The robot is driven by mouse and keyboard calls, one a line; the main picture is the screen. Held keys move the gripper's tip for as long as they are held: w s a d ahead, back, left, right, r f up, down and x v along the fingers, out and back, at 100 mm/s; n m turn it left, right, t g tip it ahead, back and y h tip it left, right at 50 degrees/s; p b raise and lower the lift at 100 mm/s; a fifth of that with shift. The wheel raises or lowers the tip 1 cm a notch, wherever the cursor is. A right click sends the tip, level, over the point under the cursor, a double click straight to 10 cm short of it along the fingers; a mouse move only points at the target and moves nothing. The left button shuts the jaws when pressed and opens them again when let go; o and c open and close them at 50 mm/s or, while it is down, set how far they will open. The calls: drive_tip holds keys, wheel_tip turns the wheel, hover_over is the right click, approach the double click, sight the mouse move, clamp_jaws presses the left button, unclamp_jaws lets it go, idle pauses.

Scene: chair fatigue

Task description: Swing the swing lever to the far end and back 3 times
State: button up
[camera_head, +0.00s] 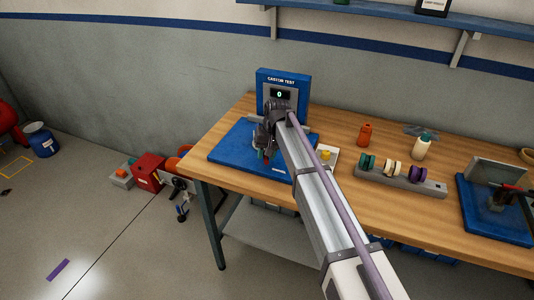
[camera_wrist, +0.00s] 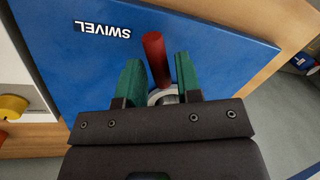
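The swing lever shows in the wrist view as a red, round handle (camera_wrist: 156,58) above a pale ring on a blue base plate (camera_wrist: 90,60) marked SWIVEL. My gripper (camera_wrist: 158,70) is open, with one green finger on each side of the red handle. In the head view my gripper (camera_head: 264,153) is low over the blue base plate (camera_head: 228,155); my arm hides much of the lever. Behind it, the blue CASTOR TEST panel (camera_head: 297,79) has a display (camera_head: 280,94) reading 0.
A white box with a yellow button (camera_head: 326,154) is right of the plate.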

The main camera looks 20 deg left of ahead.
drive_tip(key=shift+o, duration=1.4)
drive_tip(key=shift+r, duration=0.15)
wheel_tip(320, 180, up, 10)
drive_tip(key=d+p, duration=0.2)
drive_tip(key=p, duration=0.8)
drive_tip(key=shift+w+r+p, duration=0.2)
drive_tip(key=shift+w+p, duration=0.15)
drive_tip(key=shift+w, duration=0.05)
